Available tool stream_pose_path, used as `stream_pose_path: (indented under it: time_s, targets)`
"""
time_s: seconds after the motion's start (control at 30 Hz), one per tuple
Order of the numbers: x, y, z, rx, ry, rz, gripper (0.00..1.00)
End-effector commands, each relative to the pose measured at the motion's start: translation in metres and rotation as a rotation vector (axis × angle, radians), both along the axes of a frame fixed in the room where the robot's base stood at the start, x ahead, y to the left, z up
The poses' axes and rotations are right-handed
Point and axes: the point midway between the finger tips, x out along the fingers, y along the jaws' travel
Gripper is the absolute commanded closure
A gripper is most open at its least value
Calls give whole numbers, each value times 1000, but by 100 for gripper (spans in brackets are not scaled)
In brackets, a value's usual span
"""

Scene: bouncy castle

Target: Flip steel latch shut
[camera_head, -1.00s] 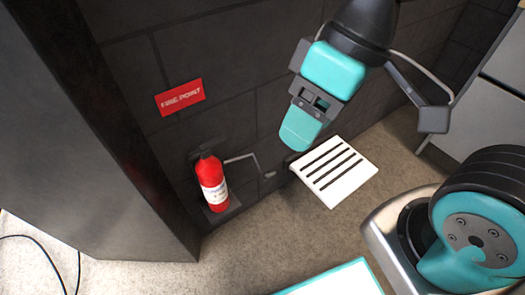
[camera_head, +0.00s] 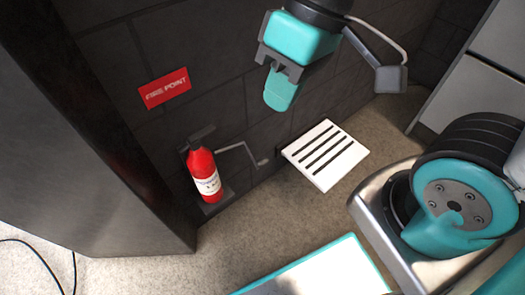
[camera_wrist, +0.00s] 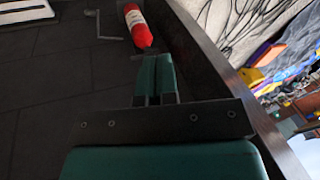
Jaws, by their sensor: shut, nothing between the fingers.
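A thin grey bent steel bar (camera_head: 240,152), which looks like the latch, sticks out from the dark wall to the right of a red fire extinguisher (camera_head: 203,170). Its free end points down and right, apart from the extinguisher. The bar also shows at the top left of the wrist view (camera_wrist: 98,24), with the extinguisher (camera_wrist: 138,27) beside it. My gripper (camera_head: 279,94) is in front of the wall, above and right of the bar in the head view, touching nothing visible. Its teal fingers (camera_wrist: 155,75) are shut and empty in the wrist view.
A white slatted shelf (camera_head: 325,155) is low on the wall to the right of the bar. A red fire point sign (camera_head: 165,88) hangs above the extinguisher. A dark panel (camera_head: 85,130) stands at the left. Open floor (camera_head: 240,240) lies in front.

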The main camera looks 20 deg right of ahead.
Motion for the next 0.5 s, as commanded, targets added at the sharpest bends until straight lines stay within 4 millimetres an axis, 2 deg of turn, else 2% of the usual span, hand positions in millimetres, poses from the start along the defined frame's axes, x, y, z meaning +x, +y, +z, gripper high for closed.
stream_pose_path:
  time_s: [0.17, 0.27, 0.4, 0.5]
  targets:
    - [61, -10, -39, -52, 101, -234, 100]
    - [100, -21, -69, -89, 160, -397, 100]
    - [148, -42, -120, -144, 238, -622, 100]
    - [176, -59, -161, -185, 289, -774, 100]
